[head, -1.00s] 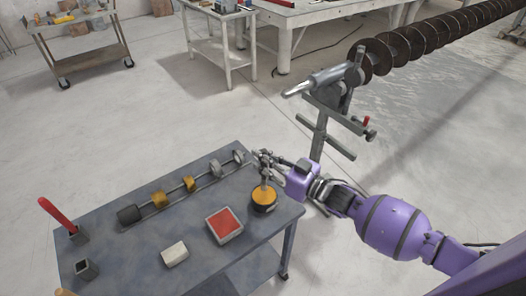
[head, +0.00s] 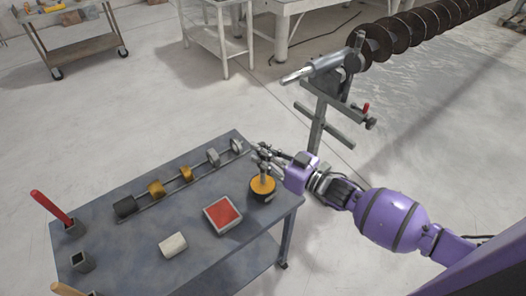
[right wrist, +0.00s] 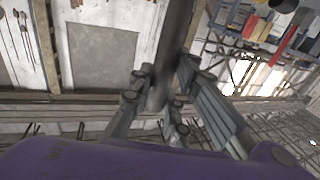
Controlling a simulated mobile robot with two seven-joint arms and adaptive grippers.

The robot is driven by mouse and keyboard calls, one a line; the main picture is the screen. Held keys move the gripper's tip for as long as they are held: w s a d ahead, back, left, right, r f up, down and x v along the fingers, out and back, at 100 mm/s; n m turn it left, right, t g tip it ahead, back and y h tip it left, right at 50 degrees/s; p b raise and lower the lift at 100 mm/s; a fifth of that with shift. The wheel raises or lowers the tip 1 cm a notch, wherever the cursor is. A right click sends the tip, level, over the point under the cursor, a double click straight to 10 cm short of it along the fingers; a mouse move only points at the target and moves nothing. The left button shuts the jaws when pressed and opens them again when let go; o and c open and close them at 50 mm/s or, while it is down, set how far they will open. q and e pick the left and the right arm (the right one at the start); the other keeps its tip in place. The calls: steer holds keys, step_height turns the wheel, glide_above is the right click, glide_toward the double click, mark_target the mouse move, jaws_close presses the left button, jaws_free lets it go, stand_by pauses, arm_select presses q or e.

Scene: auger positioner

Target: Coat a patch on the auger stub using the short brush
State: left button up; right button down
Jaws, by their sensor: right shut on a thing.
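The auger stub (head: 318,67) is a bare silver shaft end at the near end of the long dark auger, at the upper right of the head view. My right gripper (head: 264,158) is above the worktable's right corner, shut on a grey stem (head: 264,172). The stem rises from a round orange-topped pot (head: 262,190); it looks like the short brush, its bristles not visible. In the right wrist view the fingers close around this dark grey stem (right wrist: 174,45). The stub is away from the gripper, up and to the right. My left gripper is not in view.
The blue-grey table (head: 135,238) bears a red-topped square tray (head: 222,213), a pale block (head: 172,245), a rack of rings (head: 186,174), a long red handle (head: 50,206) in a holder and an open square holder (head: 82,261). A clamp stand (head: 318,115) supports the stub.

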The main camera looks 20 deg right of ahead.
mark_target(263, 144)
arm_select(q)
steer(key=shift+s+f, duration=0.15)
arm_select(e)
steer(key=shift+f, duration=0.25)
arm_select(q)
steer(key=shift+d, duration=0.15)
arm_select(e)
steer(key=shift+f, duration=0.25)
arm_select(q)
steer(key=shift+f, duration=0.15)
arm_select(e)
steer(key=shift+f, duration=0.2)
stand_by(0.6)
